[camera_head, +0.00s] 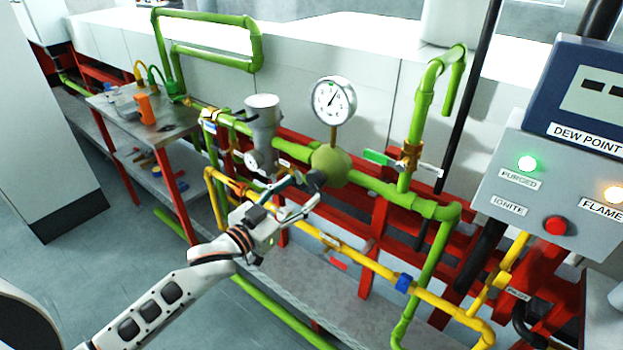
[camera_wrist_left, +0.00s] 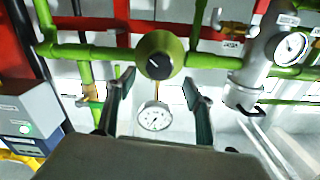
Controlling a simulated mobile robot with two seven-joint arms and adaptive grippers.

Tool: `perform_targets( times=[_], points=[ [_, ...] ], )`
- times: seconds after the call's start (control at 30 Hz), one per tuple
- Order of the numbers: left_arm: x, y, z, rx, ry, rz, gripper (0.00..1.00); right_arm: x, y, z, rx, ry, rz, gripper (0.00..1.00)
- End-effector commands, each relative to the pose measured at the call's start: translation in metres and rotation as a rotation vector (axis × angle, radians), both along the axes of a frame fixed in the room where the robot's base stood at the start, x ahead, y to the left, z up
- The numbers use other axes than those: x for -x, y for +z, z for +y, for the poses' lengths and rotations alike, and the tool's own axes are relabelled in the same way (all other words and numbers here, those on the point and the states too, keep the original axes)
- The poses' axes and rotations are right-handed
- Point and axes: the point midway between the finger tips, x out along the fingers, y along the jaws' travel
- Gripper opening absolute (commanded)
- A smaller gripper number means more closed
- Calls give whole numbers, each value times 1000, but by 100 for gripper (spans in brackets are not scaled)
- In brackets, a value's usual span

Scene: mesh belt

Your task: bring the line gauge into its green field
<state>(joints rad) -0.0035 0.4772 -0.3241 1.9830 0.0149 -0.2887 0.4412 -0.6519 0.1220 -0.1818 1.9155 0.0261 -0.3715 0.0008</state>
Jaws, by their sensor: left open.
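The line gauge (camera_head: 333,101) is a round white dial on a short stem above a green regulator body (camera_head: 331,165). Its needle points up and to the right; its green field is too small to make out. The gauge also shows in the left wrist view (camera_wrist_left: 154,117), inverted. A dark knob (camera_head: 316,181) on the regulator's front faces my left gripper (camera_head: 305,197). The knob shows in the left wrist view (camera_wrist_left: 159,67) just beyond the fingertips. The left gripper is open and empty, its fingers (camera_wrist_left: 162,88) short of the knob. My right gripper is not in view.
A grey filter housing (camera_head: 263,125) with a small dial stands left of the regulator. A green-handled valve (camera_head: 410,158) is to its right. Yellow pipe (camera_head: 375,268) runs below. A control box (camera_head: 555,185) is at the right and a small table (camera_head: 150,130) at the left.

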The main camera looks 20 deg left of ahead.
Motion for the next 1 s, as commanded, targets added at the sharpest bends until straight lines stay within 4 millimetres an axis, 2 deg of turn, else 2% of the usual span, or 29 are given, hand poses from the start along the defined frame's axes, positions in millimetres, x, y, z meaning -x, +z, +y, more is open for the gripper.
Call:
perform_targets(
  times=[0.1, 0.33, 0.5, 0.77, 0.9, 1.0],
  points=[
    [-19, 2, -7, 1, 1, -2, 53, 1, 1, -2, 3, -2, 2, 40],
    [-46, 1, -17, 0, 1, -1, 53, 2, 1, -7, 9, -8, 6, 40],
    [-54, 0, -20, 0, 0, 0, 53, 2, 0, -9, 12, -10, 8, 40],
    [-55, 0, -20, 0, 0, 0, 53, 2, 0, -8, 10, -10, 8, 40],
    [-55, 0, -20, 0, 0, 0, 17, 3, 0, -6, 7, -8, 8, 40],
    [-55, 0, -20, 0, 0, 0, 15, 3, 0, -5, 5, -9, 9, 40]
  ],
)
